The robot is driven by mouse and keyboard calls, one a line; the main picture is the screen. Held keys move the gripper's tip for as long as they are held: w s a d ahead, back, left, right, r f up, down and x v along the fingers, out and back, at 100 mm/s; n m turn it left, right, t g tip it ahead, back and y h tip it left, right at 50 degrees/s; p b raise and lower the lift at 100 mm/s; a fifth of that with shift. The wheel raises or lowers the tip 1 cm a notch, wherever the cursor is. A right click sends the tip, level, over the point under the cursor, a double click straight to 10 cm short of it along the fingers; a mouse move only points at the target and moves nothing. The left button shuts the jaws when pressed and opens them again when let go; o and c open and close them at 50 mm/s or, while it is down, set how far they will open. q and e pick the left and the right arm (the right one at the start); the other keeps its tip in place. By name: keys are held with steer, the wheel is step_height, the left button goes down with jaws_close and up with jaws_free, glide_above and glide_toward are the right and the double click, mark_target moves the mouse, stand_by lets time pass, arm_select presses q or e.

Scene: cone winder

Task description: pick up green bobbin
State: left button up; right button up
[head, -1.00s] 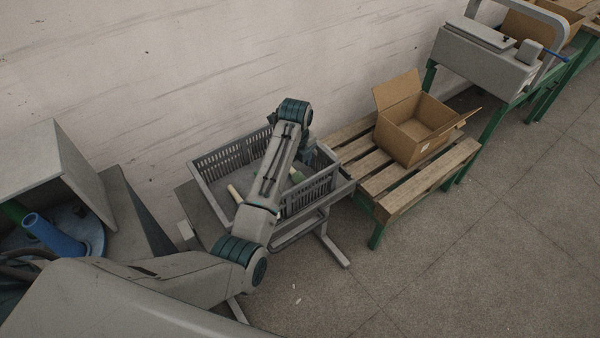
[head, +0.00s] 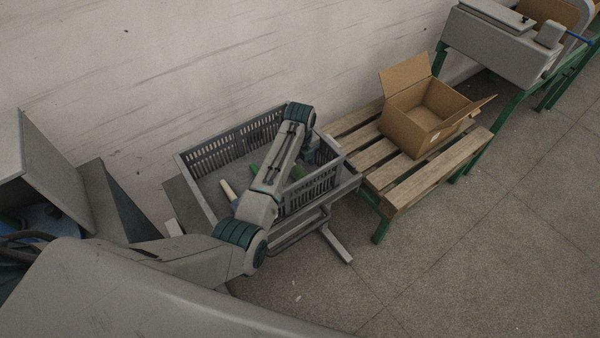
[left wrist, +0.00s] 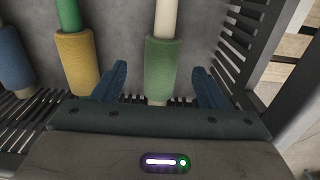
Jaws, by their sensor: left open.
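The green bobbin (left wrist: 163,70) stands out in the left wrist view, a green sleeve on a pale tube lying in the grey crate (head: 198,187). My left gripper (left wrist: 160,78) is open, its two blue fingers on either side of the bobbin's near end with gaps showing; I cannot tell how far above it they are. In the head view my left arm reaches over the crate and hides the fingertips. A bit of green (head: 298,171) shows beside the arm there. My right gripper is in neither view.
A yellow bobbin (left wrist: 77,62) with a green tube and a blue bobbin (left wrist: 14,60) lie to the left. The slatted crate wall is close by. A wooden slatted bench (head: 375,155) with an open cardboard box (head: 408,128) stands right of the crate.

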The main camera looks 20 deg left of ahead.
mark_target(300, 170)
arm_select(q)
steer(key=shift+w+f+p, duration=0.1)
steer(key=shift+f+p, duration=0.55)
steer(key=shift+f, duration=1.75)
steer(key=c, duration=1.1)
